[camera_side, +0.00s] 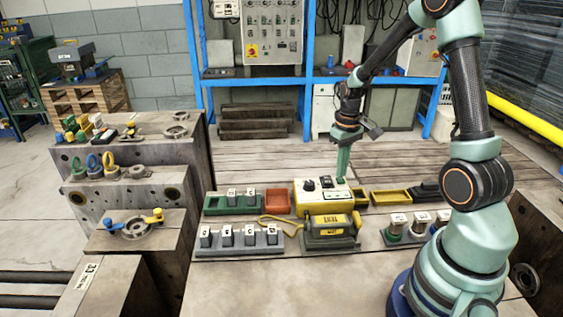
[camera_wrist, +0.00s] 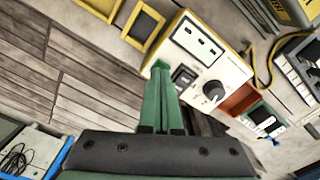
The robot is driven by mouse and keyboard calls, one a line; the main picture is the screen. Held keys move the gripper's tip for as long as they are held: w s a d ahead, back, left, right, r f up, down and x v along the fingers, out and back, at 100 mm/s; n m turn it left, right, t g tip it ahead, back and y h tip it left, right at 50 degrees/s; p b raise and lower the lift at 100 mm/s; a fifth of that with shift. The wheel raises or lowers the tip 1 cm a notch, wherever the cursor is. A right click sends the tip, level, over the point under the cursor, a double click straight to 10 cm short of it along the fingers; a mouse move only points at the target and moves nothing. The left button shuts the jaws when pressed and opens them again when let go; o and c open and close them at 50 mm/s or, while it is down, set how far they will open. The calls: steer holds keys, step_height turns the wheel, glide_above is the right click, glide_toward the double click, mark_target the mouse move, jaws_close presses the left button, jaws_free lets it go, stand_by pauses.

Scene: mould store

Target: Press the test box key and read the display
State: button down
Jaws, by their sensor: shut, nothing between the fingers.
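The test box (camera_side: 312,200) is a cream and yellow box on the bench, with a knob and dark fittings on its top. In the wrist view the box (camera_wrist: 232,72) shows a dark round knob (camera_wrist: 214,91), a dark square fitting (camera_wrist: 184,76) and a white panel (camera_wrist: 198,38) with small dark marks. I cannot make out a reading. My gripper (camera_side: 341,180) is shut and empty, pointing down at the box's far right part. In the wrist view its green fingertips (camera_wrist: 160,68) overlap the box's edge beside the square fitting. Contact cannot be told, and the key is not clearly visible.
A yellow unit (camera_side: 328,226) stands in front of the box, with a yellow cable to its left. A green tray (camera_side: 231,209), a red bin (camera_side: 277,201) and a yellow tray (camera_side: 391,197) flank the box. Steel mould blocks (camera_side: 130,195) stand left.

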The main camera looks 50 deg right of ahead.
steer(key=shift+r, duration=2.9)
steer(key=s+a+r+n+t, duration=0.1)
steer(key=s+a+r+t, duration=0.1)
steer(key=a+r, duration=0.4)
steer(key=s+a+r+n+t, duration=0.2)
steer(key=a+r, duration=0.4)
steer(key=a, duration=0.7)
steer(key=shift+s+t, duration=0.45)
steer(key=shift+t, duration=0.35)
steer(key=shift+r, duration=0.1)
